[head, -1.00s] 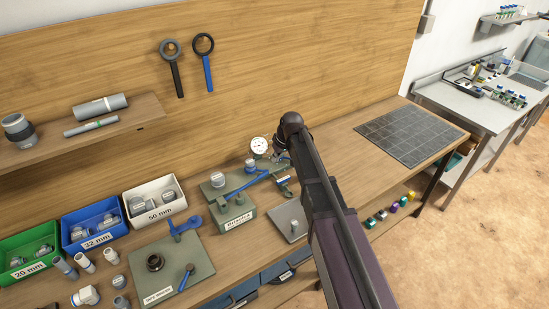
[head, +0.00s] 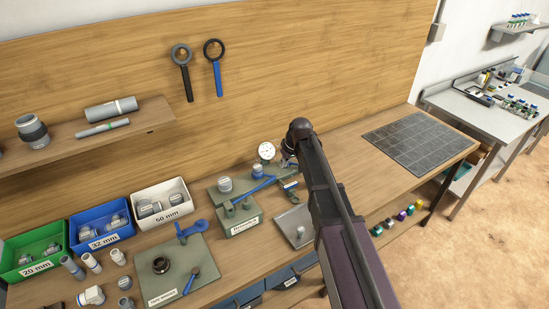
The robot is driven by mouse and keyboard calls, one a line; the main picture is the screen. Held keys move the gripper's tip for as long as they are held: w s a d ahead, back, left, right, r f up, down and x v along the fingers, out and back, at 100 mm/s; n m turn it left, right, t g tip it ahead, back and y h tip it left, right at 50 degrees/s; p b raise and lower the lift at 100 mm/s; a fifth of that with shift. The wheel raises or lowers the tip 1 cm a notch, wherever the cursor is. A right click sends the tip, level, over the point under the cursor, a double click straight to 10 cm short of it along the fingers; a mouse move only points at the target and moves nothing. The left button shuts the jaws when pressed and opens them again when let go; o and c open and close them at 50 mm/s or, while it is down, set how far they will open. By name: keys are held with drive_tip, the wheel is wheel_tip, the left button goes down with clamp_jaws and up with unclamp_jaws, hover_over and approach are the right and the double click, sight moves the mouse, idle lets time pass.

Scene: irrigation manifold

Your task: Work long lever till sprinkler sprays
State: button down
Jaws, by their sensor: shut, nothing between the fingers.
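A long blue lever (head: 256,190) lies slanted across the green-grey test unit (head: 238,225) in the middle of the bench. The unit has a printed label on its front. A round white gauge (head: 266,151) stands behind the lever. My gripper (head: 289,163) is beyond the end of my dark arm, just right of the gauge and near the lever's far end. It is shut and empty; its fingertips are largely hidden, and I cannot tell whether it touches the lever. I see no spray, and no sprinkler can be made out clearly.
Green (head: 33,252), blue (head: 101,227) and white (head: 162,204) fitting bins stand at left. A plate with a blue handle (head: 165,270) lies before them. A grey plate (head: 295,226) is right of the unit. The dark gridded mat (head: 419,141) is bare.

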drive_tip(key=s+d+f+m+g+h+b, duration=0.1)
drive_tip(key=s+d+f+m+b, duration=0.2)
drive_tip(key=s+d, duration=0.7)
drive_tip(key=s+d+f+m+g+h+b, duration=0.1)
drive_tip(key=s+d+f+m+h+b, duration=0.1)
drive_tip(key=s+d+f+b, duration=0.4)
drive_tip(key=s+d+f+m, duration=0.1)
drive_tip(key=s+d, duration=0.4)
drive_tip(key=s, duration=0.4)
drive_tip(key=shift+m, duration=0.3)
